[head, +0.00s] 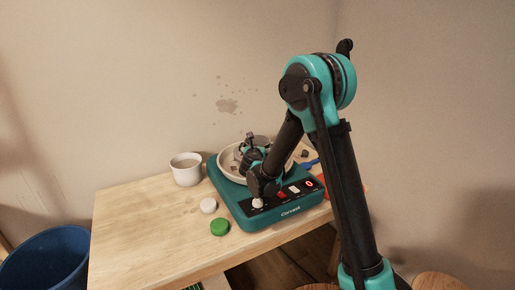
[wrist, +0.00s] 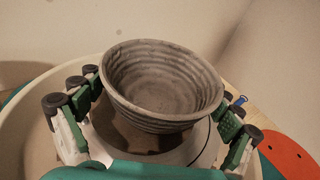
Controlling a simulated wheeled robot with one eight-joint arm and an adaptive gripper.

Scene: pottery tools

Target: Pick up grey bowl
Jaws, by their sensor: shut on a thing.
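The grey bowl (wrist: 160,80) has ribbed walls and fills the middle of the wrist view, its open mouth in sight. My gripper (wrist: 158,112) is shut on it, with green-padded fingers against its left and right sides. In the head view my gripper (head: 250,156) is over the basin of the teal pottery wheel (head: 240,207), and part of the bowl (head: 261,141) shows behind it. A dark shadow lies on the pale wheel head below the bowl. I cannot tell whether the bowl's base touches the wheel.
A white cup (head: 186,171) stands left of the wheel. A white round lid (head: 208,205) and a green one (head: 219,227) lie in front of it. The wooden table (head: 140,225) is clear at the left. A blue bin (head: 48,262) stands on the floor.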

